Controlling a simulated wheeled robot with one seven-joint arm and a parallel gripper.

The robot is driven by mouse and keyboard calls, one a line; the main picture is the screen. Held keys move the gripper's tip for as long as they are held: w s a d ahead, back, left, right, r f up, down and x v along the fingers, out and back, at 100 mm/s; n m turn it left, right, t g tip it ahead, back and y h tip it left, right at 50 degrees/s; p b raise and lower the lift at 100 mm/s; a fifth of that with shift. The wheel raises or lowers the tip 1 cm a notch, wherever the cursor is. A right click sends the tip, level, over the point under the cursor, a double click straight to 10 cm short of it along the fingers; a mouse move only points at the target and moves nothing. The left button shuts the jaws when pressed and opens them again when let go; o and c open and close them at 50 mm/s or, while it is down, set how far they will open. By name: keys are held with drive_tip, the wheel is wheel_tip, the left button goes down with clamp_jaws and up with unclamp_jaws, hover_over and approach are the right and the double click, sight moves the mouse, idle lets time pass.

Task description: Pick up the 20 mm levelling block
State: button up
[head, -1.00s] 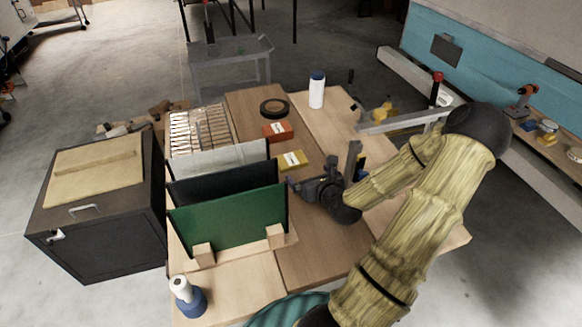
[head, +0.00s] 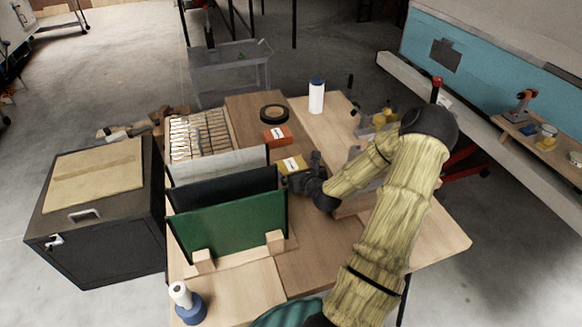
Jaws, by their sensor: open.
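Two labelled blocks lie on the wooden table: an orange block (head: 277,135) and, nearer to me, a yellow block (head: 291,164). Their labels are too small to read, so I cannot tell which is the 20 mm one. My gripper (head: 297,178) is open, with its jaws right at the near right side of the yellow block. I cannot tell whether the jaws touch the block or reach around it. The gripper covers part of the block's near right edge. The orange block is apart from the gripper.
A rack with upright green, dark and light panels (head: 230,225) stands just left of the gripper. Behind are a roll of dark tape (head: 273,112), a white bottle with a blue cap (head: 316,97) and a tray of slim pieces (head: 198,133). The table's near right (head: 435,240) is clear.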

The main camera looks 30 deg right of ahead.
sight(291, 166)
drive_tip(key=x, duration=0.4)
drive_tip(key=shift+w+a+f, duration=0.1)
drive_tip(key=shift+w+f, duration=0.05)
drive_tip(key=c, duration=0.8)
drive_tip(key=shift+o, duration=0.2)
wheel_tip(291, 166, up, 10)
drive_tip(key=shift+p, duration=0.35)
